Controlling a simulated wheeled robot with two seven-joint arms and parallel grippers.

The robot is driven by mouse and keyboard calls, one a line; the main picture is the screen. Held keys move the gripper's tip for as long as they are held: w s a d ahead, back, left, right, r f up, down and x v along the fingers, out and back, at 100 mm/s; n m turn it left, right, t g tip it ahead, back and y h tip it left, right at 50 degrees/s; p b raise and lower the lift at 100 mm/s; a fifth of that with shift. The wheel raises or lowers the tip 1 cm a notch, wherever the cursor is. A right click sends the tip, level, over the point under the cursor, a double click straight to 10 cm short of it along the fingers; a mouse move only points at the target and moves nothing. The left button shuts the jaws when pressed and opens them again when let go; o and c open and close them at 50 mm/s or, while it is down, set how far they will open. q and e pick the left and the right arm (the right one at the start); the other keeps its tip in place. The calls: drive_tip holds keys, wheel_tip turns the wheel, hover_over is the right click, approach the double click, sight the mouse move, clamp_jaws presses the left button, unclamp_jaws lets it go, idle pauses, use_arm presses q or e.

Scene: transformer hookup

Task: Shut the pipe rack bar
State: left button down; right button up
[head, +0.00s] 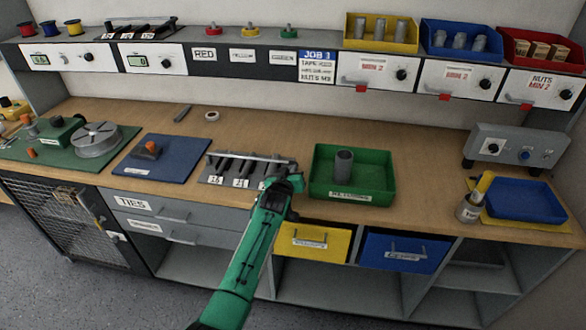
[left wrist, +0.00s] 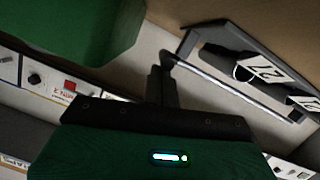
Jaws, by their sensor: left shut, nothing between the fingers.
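The pipe rack (head: 217,178) is a dark grey holder on the bench with several dark pipes and white number tags. Its thin light bar (head: 245,157) runs across the rack above the pipes. My left gripper (head: 292,176) is at the right end of the rack, close to the bar's end, and partly covers the rack's right side. In the left wrist view the bar (left wrist: 235,90) slants away from my left gripper (left wrist: 161,76), whose fingers are together and empty. The fingertips are at or very near the bar's end; contact is unclear. My right gripper is not in view.
A green tray (head: 378,190) holding a grey cylinder (head: 343,162) stands right of my gripper. A blue mat (head: 140,168) lies left of the rack. Drawers (head: 312,240) are below the bench edge. Bench space behind the rack is clear.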

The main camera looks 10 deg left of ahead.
use_arm(q)
drive_tip(key=shift+s+f, duration=0.15)
drive_tip(key=shift+f, duration=0.4)
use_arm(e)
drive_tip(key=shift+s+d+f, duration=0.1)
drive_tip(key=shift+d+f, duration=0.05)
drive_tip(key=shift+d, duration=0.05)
use_arm(q)
drive_tip(key=s+a+r+p, duration=0.1)
drive_tip(key=s+r, duration=0.6)
drive_tip(key=s, duration=0.2)
drive_tip(key=shift+s+a, duration=0.2)
drive_tip(key=shift+a, duration=0.1)
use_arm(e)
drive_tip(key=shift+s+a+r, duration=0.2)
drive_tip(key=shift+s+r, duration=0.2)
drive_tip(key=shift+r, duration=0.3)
